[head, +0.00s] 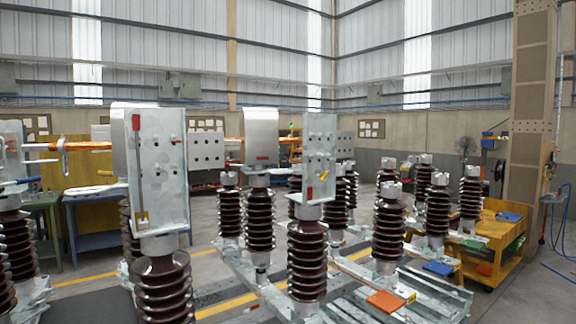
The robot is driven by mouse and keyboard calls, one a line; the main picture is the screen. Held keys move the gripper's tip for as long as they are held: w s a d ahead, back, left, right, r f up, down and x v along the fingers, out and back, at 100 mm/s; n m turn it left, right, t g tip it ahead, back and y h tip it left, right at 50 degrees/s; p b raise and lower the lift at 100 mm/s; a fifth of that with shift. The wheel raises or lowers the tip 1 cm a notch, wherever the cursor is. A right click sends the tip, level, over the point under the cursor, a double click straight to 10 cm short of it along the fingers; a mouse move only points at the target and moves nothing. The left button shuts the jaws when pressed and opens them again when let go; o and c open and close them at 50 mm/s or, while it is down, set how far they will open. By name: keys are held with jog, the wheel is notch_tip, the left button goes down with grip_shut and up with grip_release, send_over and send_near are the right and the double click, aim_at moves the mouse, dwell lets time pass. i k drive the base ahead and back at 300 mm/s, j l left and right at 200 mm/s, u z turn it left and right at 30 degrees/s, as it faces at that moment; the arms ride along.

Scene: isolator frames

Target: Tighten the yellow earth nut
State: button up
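No yellow part can be made out clearly as a nut. A small yellow piece (323,176) shows on the face of the middle metal plate (319,140), which stands on a brown ribbed insulator (307,255). A yellow mark (411,298) shows beside an orange pad (385,302) on the steel base frame at lower right. A yellow handle-like piece (105,173) shows left of the large left plate (160,165). Each is too small to identify. My gripper is not in view.
Brown insulators stand close together on steel frames, including a large one (163,285) in front and several at right (388,225). A yellow cart (492,240) stands at right beside a tan column (530,120).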

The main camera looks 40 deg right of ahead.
aim_at(322, 176)
jog(key=z, duration=1.25)
